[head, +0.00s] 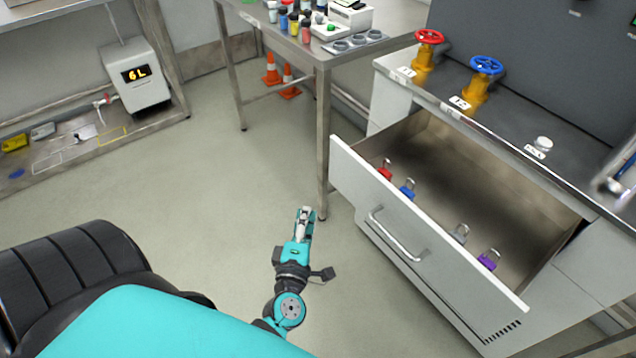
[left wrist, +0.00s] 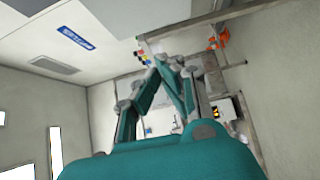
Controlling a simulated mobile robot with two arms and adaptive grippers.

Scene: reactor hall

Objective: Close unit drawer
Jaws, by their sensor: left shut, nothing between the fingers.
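The unit drawer (head: 354,178) is pulled well out from the white unit on the right in the head view. Its white front carries a curved metal handle (head: 396,238). Inside lie a red padlock (head: 384,173), a blue padlock (head: 407,190), a grey padlock (head: 460,235) and a purple padlock (head: 488,260). My left gripper (head: 306,212) is shut and empty, left of the drawer front and apart from it. Its fingers also show in the left wrist view (left wrist: 172,66), where I cannot see the drawer. My right gripper is out of view.
A metal table (head: 312,52) with bottles stands behind my gripper; its front leg (head: 322,150) is close by. The unit top bears a red valve (head: 428,40) and a blue valve (head: 486,68). Orange cones (head: 271,70) stand under the table. The floor left of the drawer is clear.

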